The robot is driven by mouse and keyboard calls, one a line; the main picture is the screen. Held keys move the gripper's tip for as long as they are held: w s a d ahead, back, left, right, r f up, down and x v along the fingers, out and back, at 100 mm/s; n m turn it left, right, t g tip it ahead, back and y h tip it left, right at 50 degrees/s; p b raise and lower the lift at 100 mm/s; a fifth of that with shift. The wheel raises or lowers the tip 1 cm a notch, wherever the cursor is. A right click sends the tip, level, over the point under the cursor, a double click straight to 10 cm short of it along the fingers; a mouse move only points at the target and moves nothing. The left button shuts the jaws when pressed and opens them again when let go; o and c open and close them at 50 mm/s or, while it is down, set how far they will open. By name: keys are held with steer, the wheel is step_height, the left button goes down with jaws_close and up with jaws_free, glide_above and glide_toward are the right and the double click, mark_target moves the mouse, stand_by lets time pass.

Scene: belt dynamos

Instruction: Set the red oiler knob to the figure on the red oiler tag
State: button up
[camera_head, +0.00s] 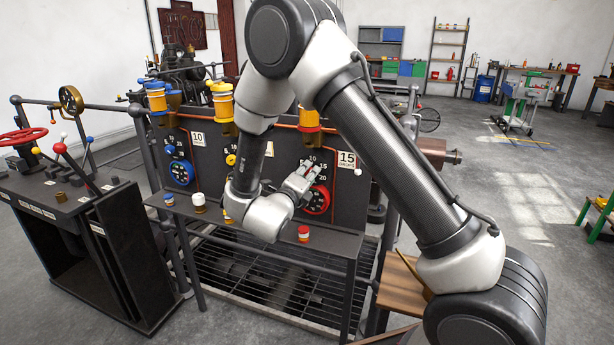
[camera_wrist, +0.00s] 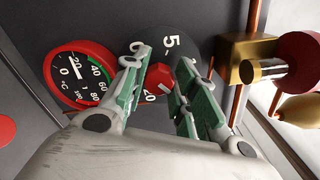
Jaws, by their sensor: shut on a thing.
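My gripper (camera_head: 312,172) reaches the front of the dark panel at the right-hand oiler. In the wrist view, its green-padded fingers (camera_wrist: 161,90) are closed on the red oiler knob (camera_wrist: 158,76). The black dial around the knob shows a 5 (camera_wrist: 171,42) and a 20, with other figures partly covered. A pale mark shows on the knob, but I cannot tell surely which figure it points at. The red oiler tag (camera_head: 347,160) reads 15 and hangs right of the knob.
A red-rimmed gauge (camera_head: 317,200) sits just below the knob; it also shows in the wrist view (camera_wrist: 78,75). Blue and yellow oilers stand to the left, with a tag reading 10 (camera_head: 198,138). A red-capped jar (camera_head: 303,233) stands on the shelf below.

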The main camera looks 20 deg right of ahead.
steer(key=shift+f+m, duration=0.1)
steer(key=shift+m, duration=0.5)
steer(key=shift+s, duration=0.1)
steer(key=o, duration=1)
steer(key=v, duration=1.2)
